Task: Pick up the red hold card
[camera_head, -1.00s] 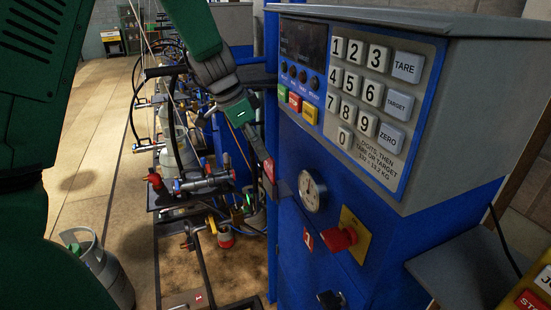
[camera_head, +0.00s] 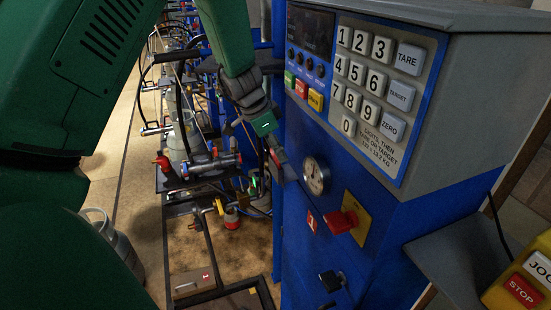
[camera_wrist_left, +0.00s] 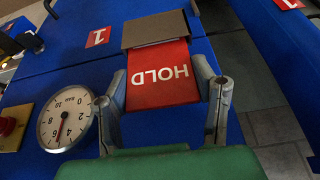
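The red hold card (camera_wrist_left: 163,82) lies in the middle of the left wrist view, with HOLD in white letters upside down. Its far end sits in a brownish-grey holder (camera_wrist_left: 155,28) on the blue scale cabinet. My left gripper (camera_wrist_left: 161,74) is open, with one finger at each side of the card; I cannot tell whether the fingers touch it. In the head view my left gripper (camera_head: 272,152) is at the left side of the cabinet, and only a small red bit of the card (camera_head: 277,157) shows there. My right gripper is not in view.
The cabinet carries a round gauge (camera_head: 316,176), a red knob on a yellow plate (camera_head: 343,220) and a keypad (camera_head: 372,85). A black handle (camera_head: 331,281) sticks out lower down. Hoses, valves and cylinders (camera_head: 183,130) crowd the space left of my gripper.

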